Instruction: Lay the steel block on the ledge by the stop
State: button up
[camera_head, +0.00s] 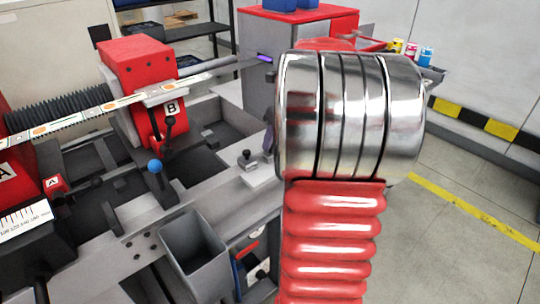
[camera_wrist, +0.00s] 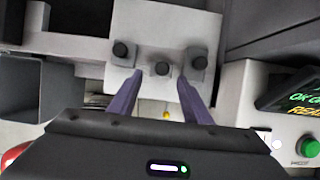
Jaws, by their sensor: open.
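My gripper (camera_wrist: 160,77) is open in the wrist view, its two purple fingers apart with nothing seen held between them. The fingertips are over the near edge of a pale plate (camera_wrist: 160,22), which looks like the ledge. Small grey pieces sit under the left knob (camera_wrist: 120,49) and the right knob (camera_wrist: 200,63); I cannot tell which is the stop. I cannot make out a separate steel block. In the head view a finger (camera_head: 268,137) shows beside my arm, near a knobbed plate (camera_head: 258,176).
An open grey bin (camera_head: 194,246) stands at the machine's front; it also shows in the wrist view (camera_wrist: 36,90). A blue-knobbed lever (camera_head: 155,167) and red unit B (camera_head: 137,60) stand left. A panel with a green button (camera_wrist: 308,147) is at the wrist view's right.

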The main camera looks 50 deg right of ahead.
aim_at(272, 150)
jog(key=shift+w+f, duration=0.1)
jog(key=shift+f, duration=0.2)
jog(key=shift+x, duration=2.65)
jog(key=shift+d, duration=0.15)
jog(key=shift+c, duration=0.2)
jog(key=shift+r, duration=0.1)
jog(key=c, duration=1)
jog(key=shift+r, duration=5)
